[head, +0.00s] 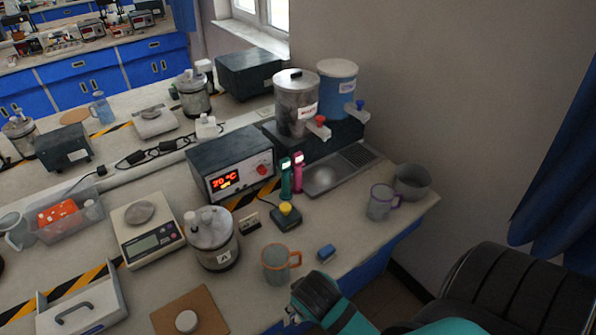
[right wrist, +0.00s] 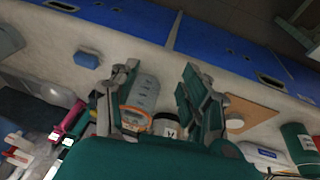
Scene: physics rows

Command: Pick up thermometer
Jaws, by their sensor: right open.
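Two slim upright handheld devices with small lit displays, one magenta (head: 299,172) and one green (head: 286,179), stand in front of the heater box; they look like thermometers, but I cannot tell for sure which one the task names. In the right wrist view the magenta one (right wrist: 70,120) shows at the left, beside the gripper. My right gripper (head: 313,292) is near the bench's front edge, to the front right of the devices and apart from them. In the wrist view its two fingers (right wrist: 160,70) are spread and nothing is held. My left gripper is not in view.
A grey mug with orange handle (head: 277,265) and a blue block (head: 326,252) are close to my right gripper. A black-and-yellow button box (head: 286,215), heater box (head: 225,165), metal tray (head: 325,181) and purple-handled mug (head: 380,203) surround the devices. A lidded jar (head: 215,247) stands left.

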